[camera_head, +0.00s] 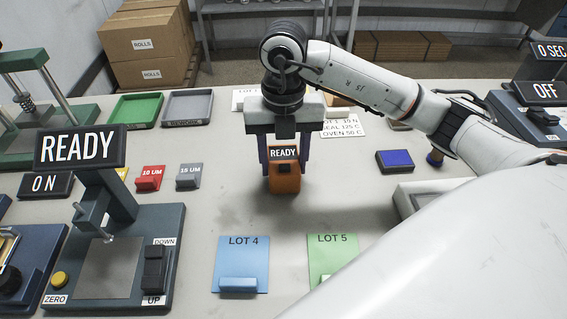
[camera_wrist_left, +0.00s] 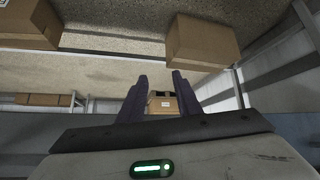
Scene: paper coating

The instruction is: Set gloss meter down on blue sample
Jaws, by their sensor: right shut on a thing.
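My right gripper (camera_head: 283,165) is shut on the orange gloss meter (camera_head: 284,184), which has a small READY display on top. It holds the meter behind the sample cards, over the middle of the table; whether the meter touches the table is hard to tell. The blue sample (camera_head: 240,256), a card marked LOT 4 with a light blue block at its front edge, lies nearer and to the left of the meter. My left gripper (camera_wrist_left: 160,85) shows only in the left wrist view, its fingers apart with nothing between them, away from the table.
A green LOT 5 sample (camera_head: 333,250) lies right of the blue one. A gauge stand with a READY sign (camera_head: 80,148) stands at the left front. Red (camera_head: 150,177) and grey (camera_head: 189,175) blocks and two trays lie behind. My right arm spans the right side.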

